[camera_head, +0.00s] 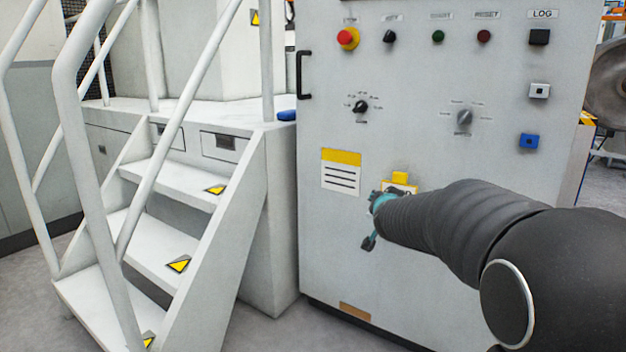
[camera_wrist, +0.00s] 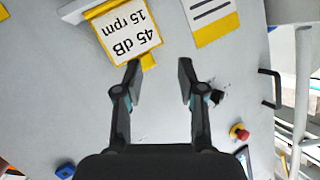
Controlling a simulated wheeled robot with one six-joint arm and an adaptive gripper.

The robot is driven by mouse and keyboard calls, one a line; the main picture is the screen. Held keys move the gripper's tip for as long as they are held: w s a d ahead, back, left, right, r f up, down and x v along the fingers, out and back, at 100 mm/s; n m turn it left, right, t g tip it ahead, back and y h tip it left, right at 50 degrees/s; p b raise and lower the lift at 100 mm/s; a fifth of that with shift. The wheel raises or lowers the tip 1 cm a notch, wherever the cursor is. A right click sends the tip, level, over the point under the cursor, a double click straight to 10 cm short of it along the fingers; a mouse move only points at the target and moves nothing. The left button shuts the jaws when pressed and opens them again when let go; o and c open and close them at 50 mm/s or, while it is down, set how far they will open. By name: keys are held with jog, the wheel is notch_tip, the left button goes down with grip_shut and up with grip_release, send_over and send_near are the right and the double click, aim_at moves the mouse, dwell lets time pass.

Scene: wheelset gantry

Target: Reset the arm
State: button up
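My arm reaches in from the right in the head view, and my gripper (camera_head: 372,222) is in front of the lower part of a grey control cabinet (camera_head: 330,240). In the wrist view my gripper (camera_wrist: 158,72) has its two fingers spread apart with nothing between them. The grey cabinet face shows behind the fingers. A yellow-edged card reading "45 dB 15 rpm" (camera_wrist: 125,35) is near the left fingertip. I cannot tell whether the finger touches it. In the head view this card (camera_head: 400,182) is partly hidden behind my arm.
The cabinet carries a red emergency button (camera_head: 347,38), black knobs (camera_head: 361,106), a blue button (camera_head: 529,141) and a yellow-topped label (camera_head: 341,172). White stairs with railings (camera_head: 165,190) stand at the left. A large metal wheel (camera_head: 606,85) shows at the right edge.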

jog(key=s+a+f+n+g+y+p, duration=0.1)
jog(key=s+a+f+n+g, duration=0.15)
jog(key=s, duration=0.45)
jog(key=s+a+f+n+g+y, duration=0.1)
jog(key=s+f+g, duration=0.2)
jog(key=s, duration=0.4)
jog(key=s+a+f+n+g+y+p, duration=0.1)
jog(key=s+a+f+g+y, duration=0.15)
jog(key=s, duration=0.55)
jog(key=s+d+r+n+h+p, duration=0.1)
jog(key=s+d, duration=0.1)
jog(key=s, duration=0.9)
jog(key=s+d+r+g+h+p, duration=0.1)
jog(key=s, duration=0.9)
jog(key=shift+s+d+r+n+p, duration=0.35)
jog(key=shift+s+r, duration=0.05)
jog(key=shift+h, duration=0.25)
